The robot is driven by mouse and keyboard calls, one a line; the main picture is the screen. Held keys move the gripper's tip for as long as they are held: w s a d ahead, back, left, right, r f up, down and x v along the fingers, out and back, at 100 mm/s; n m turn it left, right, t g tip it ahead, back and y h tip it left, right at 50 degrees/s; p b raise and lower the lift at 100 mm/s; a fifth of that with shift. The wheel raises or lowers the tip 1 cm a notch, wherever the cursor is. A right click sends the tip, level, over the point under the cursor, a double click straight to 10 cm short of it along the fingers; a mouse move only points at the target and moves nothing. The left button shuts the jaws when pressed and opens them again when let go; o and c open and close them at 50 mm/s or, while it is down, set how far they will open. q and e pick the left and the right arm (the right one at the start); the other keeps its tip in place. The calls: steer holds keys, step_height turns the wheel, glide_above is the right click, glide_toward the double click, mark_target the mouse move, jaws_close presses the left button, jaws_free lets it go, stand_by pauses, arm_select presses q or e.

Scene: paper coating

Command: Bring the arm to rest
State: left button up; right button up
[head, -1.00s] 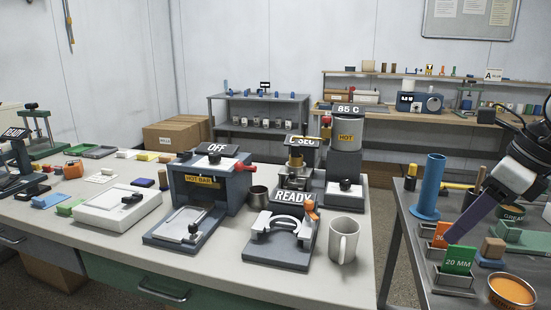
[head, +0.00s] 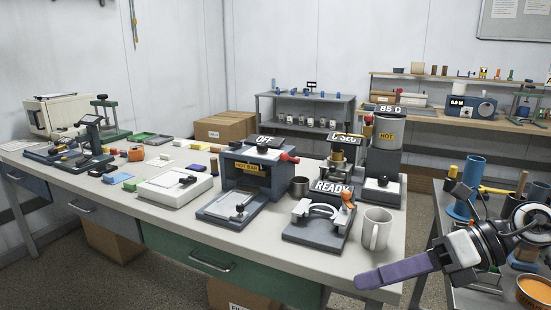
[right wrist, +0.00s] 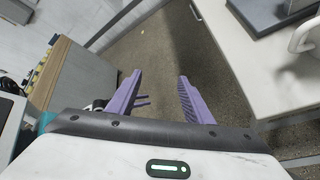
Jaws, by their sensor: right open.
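My right gripper (head: 362,281) reaches in from the right in the head view, low in front of the bench's right end. Its purple fingers point left. In the right wrist view the two fingers (right wrist: 160,77) are spread apart, with only floor between them, so it is open and empty. My left gripper is in neither current view.
The long bench (head: 130,195) carries a white mug (head: 376,230) near its right edge, beside the READY press (head: 310,228) and the HOT BAR unit (head: 247,177). A side table with a blue cylinder (head: 474,178) and an orange-filled bowl (head: 536,289) stands at right. Floor (right wrist: 155,50) lies below my fingers.

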steer(key=a+f+m+t+y, duration=0.1)
steer(key=a+m+t+y, duration=0.5)
steer(key=a+m, duration=0.4)
steer(key=s+d+f+m+t+h, duration=0.2)
steer(key=f+m+h, duration=0.3)
steer(key=f+m, duration=0.3)
steer(key=s+d+f+m+t+h, duration=0.1)
steer(key=d+f+m+h, duration=0.25)
steer(key=f+m, duration=0.45)
steer(key=s+d+f+m+t+h, duration=0.1)
steer(key=s+f+m+t+h, duration=0.1)
steer(key=f+m+h, duration=0.45)
steer(key=s+f+m+g, duration=0.5)
steer(key=s+f+m, duration=0.2)
steer(key=s+f, duration=0.6)
steer(key=shift+a+g+p, duration=0.25)
steer(key=shift+g+p, duration=0.05)
steer(key=shift+f, duration=0.1)
